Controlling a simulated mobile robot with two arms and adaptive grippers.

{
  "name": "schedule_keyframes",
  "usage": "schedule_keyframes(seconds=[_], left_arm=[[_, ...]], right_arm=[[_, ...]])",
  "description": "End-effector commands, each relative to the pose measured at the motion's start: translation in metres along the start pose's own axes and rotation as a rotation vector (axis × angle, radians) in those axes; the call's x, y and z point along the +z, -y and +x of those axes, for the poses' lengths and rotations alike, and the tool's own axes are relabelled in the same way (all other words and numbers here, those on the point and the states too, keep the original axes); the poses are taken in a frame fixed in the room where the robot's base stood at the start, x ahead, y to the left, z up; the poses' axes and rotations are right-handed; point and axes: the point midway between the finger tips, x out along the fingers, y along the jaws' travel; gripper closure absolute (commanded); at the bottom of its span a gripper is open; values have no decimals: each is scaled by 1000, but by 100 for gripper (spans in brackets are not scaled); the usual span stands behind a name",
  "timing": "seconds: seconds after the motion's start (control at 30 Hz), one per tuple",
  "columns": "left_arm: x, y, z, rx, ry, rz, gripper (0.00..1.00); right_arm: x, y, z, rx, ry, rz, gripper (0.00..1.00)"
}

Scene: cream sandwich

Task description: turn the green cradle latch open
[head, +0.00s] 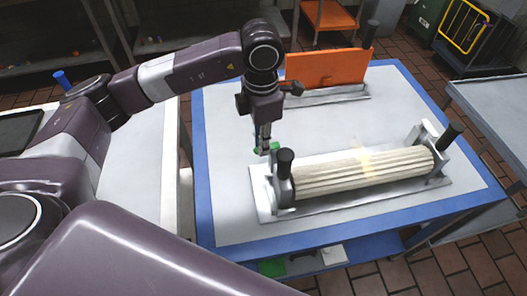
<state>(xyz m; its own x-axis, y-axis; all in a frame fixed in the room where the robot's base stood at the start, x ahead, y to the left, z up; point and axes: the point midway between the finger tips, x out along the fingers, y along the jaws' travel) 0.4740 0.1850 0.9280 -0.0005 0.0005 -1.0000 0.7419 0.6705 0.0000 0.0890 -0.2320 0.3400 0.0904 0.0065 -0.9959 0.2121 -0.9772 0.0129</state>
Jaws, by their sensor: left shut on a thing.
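The green cradle latch (275,146) shows as small green bits at the left end of the cradle (262,205), just behind its near black knob. My left gripper (263,150) points down from above and is shut on the latch, covering part of it. Which way the latch is turned cannot be made out. The cradle holds a long, pale ribbed roll (350,172) lying across the table. My right gripper is not in view.
The cradle has a black knob at each end, left (286,160) and right (450,135). An orange board (327,68) stands in a metal holder behind. The blue-edged table (225,205) is clear at left and right of the holder.

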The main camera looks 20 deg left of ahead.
Motion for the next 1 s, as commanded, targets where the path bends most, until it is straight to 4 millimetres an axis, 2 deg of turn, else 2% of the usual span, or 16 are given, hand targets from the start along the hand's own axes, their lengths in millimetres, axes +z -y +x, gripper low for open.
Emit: schedule_keyframes(seconds=[0.03, 0.3, 0.87, 0.9, 1.0], left_arm=[[1, -3, 2, 4, 5, 24, 100], [2, -6, 0, 3, 5, 126, 100], [2, -7, -2, 3, 5, 157, 100], [2, -7, -2, 3, 5, 157, 84], [2, -7, -2, 3, 4, 156, 73]], right_arm=[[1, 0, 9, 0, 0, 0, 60], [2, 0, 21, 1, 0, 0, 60], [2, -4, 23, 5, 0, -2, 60], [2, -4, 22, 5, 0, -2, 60], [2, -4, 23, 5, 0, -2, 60]])
